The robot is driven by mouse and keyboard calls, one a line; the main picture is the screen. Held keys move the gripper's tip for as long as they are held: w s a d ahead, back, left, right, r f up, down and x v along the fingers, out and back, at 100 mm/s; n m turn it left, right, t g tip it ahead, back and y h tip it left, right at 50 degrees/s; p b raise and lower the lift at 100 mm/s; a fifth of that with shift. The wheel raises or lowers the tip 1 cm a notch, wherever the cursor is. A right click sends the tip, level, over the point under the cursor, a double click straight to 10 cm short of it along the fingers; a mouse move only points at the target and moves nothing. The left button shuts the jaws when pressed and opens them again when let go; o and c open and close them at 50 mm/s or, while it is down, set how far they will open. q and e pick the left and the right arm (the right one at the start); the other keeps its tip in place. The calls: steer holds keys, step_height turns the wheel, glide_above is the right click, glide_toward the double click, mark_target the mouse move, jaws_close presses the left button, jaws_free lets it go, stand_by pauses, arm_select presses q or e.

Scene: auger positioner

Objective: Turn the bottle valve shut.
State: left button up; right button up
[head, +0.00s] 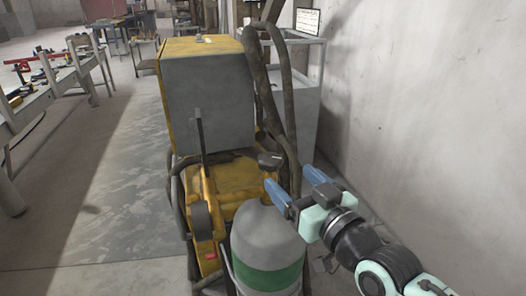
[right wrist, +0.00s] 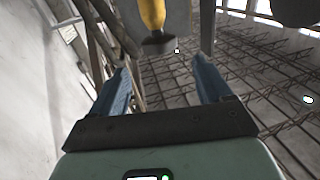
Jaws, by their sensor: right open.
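The gas bottle (head: 266,236) is grey with a green band and stands upright at the lower middle of the head view. Its valve has a dark knob (head: 270,160) on top. In the right wrist view, a dark knob (right wrist: 158,43) on a yellow neck (right wrist: 152,13) appears ahead of the fingertips. My right gripper (head: 287,176), with blue fingers, is open and empty just right of the valve. The knob appears lined up with the gap between the fingers, but I cannot tell whether anything touches. My left gripper is not in view.
A yellow and grey machine (head: 208,100) stands directly behind the bottle, with thick dark hoses (head: 285,95) on its right. A bare wall (head: 425,100) is close on the right. A long bench (head: 50,92) with tools stands at the left; the floor (head: 120,190) between is clear.

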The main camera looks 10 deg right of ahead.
mark_target(264, 154)
steer(key=p+x, duration=0.2)
steer(key=x, duration=0.7)
steer(key=shift+w+a, duration=0.1)
steer(key=shift+w, duration=0.25)
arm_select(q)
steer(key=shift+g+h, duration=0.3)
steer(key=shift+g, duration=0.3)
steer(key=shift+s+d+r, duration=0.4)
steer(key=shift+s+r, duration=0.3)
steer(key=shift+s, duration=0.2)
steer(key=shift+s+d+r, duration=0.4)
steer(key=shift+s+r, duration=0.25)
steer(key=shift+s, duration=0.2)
arm_select(e)
steer(key=shift+w+a, duration=0.1)
steer(key=shift+w, duration=0.55)
steer(key=c, duration=0.9)
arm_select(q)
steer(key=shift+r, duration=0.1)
